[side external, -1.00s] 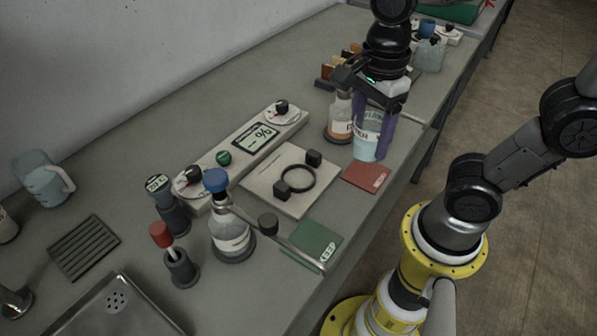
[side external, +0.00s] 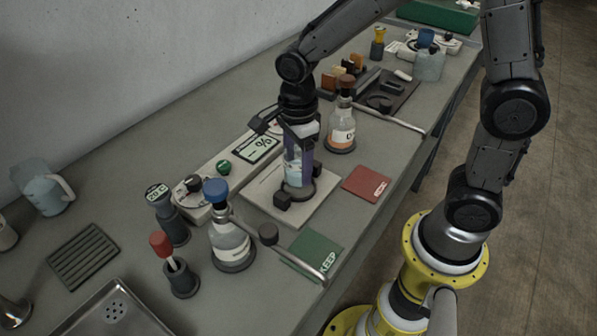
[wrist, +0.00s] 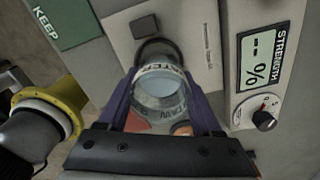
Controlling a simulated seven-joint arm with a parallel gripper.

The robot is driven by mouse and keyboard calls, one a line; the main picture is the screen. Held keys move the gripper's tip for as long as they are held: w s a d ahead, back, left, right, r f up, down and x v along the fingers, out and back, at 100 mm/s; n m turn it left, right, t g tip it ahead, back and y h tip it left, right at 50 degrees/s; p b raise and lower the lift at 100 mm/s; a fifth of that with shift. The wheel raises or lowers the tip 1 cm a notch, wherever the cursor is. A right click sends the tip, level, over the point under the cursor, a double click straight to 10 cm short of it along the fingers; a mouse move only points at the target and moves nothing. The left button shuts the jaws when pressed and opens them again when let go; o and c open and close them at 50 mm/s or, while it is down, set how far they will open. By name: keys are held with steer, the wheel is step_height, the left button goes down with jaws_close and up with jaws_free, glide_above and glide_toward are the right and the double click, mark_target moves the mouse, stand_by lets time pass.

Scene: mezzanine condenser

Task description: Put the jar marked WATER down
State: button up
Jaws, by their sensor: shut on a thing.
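The jar marked WATER (side external: 294,174) is a clear glass jar with a pale label, upright between the purple fingers of my gripper (side external: 299,160). My gripper is shut on it. In the wrist view the jar (wrist: 160,92) shows its round mouth and part of its lettering between the fingers. It is over the dark ring on the white plate (side external: 262,193). The ring is mostly hidden behind the jar, and I cannot tell whether the jar's base touches the plate.
A long instrument with a % display (side external: 255,150) stands behind the plate. A green KEEP mat (side external: 312,253) and a red mat (side external: 366,183) lie in front. A blue-capped flask (side external: 230,245) stands at left, an orange-labelled bottle (side external: 342,130) at back right.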

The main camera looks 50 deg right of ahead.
mark_target(299, 175)
steer(key=shift+s+f, duration=0.1)
steer(key=shift+f, duration=1.2)
steer(key=shift+f, duration=0.1)
steer(key=o, duration=1.4)
steer(key=shift+f, duration=0.1)
step_height(299, 175, up, 12)
steer(key=r, duration=0.1)
steer(key=shift+s+d+r+n+t, duration=0.4)
steer(key=shift+s+d+n+t, duration=0.6)
steer(key=shift+s+n, duration=2.15)
steer(key=shift+s+d+r+n+t, duration=0.45)
steer(key=shift+s+d+n+t, duration=1)
steer(key=shift+n, duration=2.95)
steer(key=shift+s+d+r+n+t, duration=0.4)
steer(key=shift+s+d+n, duration=0.15)
steer(key=shift+s+n, duration=2.8)
